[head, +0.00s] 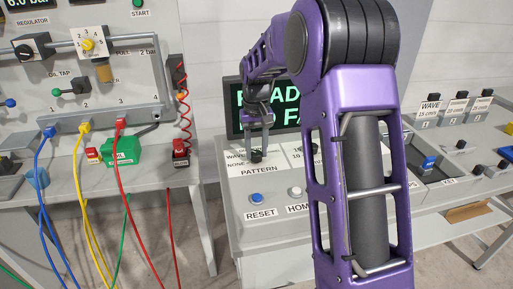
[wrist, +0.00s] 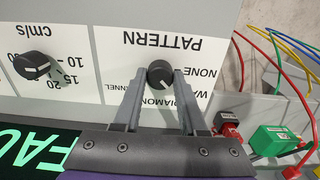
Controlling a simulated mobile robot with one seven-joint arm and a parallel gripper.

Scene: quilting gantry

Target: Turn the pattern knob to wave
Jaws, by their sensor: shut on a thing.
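The pattern knob (wrist: 160,74) is a round black knob on the white PATTERN panel (wrist: 185,50), which appears upside down in the wrist view. The labels NONE, one starting with WA, DIAMOND and one ending in NNEL stand around it. The knob's pale mark seems to point down and right in that view, toward the DIAMOND and WA labels; which one exactly I cannot tell. My gripper (wrist: 160,78) has one finger on each side of the knob and is shut on it. In the head view my gripper (head: 258,146) reaches down onto the knob (head: 256,156).
A second black knob (wrist: 32,65), marked cm/s, sits beside the pattern knob. A blue RESET button (head: 257,198) and a white HOME button (head: 295,191) are at the console's front. A dark screen (head: 236,122) with green text stands behind. A green box (head: 124,149) and cables are left.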

